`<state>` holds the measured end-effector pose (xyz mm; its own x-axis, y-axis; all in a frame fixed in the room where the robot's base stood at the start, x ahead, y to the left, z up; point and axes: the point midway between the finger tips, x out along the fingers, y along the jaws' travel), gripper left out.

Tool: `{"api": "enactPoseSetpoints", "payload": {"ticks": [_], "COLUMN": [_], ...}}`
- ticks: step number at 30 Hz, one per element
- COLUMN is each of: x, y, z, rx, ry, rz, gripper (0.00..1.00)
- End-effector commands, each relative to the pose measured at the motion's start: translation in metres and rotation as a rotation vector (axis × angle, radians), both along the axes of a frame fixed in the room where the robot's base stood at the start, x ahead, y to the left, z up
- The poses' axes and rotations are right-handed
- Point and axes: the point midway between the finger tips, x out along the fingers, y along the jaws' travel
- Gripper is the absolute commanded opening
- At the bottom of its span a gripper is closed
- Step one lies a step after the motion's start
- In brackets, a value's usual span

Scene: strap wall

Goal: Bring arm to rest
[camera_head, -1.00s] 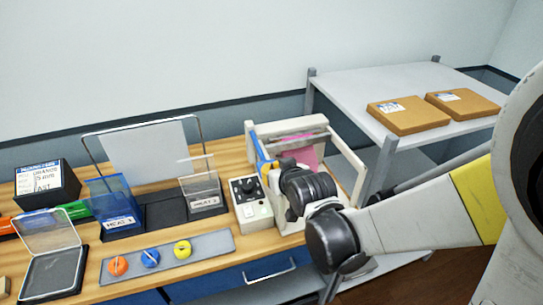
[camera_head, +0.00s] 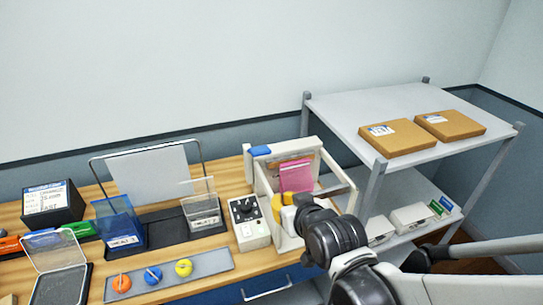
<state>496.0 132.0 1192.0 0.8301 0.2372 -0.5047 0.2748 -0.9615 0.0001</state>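My arm reaches in from the lower right, its dark wrist over the right end of the wooden bench. My gripper (camera_head: 296,206) is at the front of a white open-topped box (camera_head: 263,178). The wrist hides most of the gripper, so I cannot tell whether its fingers are open or shut. A small yellow-orange patch shows beside it; I cannot tell what it belongs to. A pink card (camera_head: 295,176) stands inside the box, and a blue piece (camera_head: 260,150) is on the box's back left edge.
Left of the box are a control unit (camera_head: 249,222) with a black knob, a tray (camera_head: 205,262) with orange, blue and yellow round pieces, clear-lidded holders and a black box (camera_head: 52,204). A grey shelf (camera_head: 350,104) with two brown cartons (camera_head: 398,138) stands at right.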

Motion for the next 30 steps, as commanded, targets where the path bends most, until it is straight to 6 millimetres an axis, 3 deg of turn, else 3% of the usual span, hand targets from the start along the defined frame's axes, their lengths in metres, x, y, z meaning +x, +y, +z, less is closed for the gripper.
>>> {"api": "enactPoseSetpoints", "payload": {"ticks": [16, 20, 23, 30], "x": [-0.009, -0.021, -0.041, -0.106], "y": [-0.008, -0.034, -0.063, -0.117], "z": [-0.003, -0.024, -0.046, -0.084], "rx": [-0.004, -0.02, -0.035, -0.055], "ry": [0.015, 0.08, 0.161, 0.345], "rz": [-0.011, -0.058, -0.115, -0.233], "gripper": [0.0, 0.0, 0.0, 0.0]}}
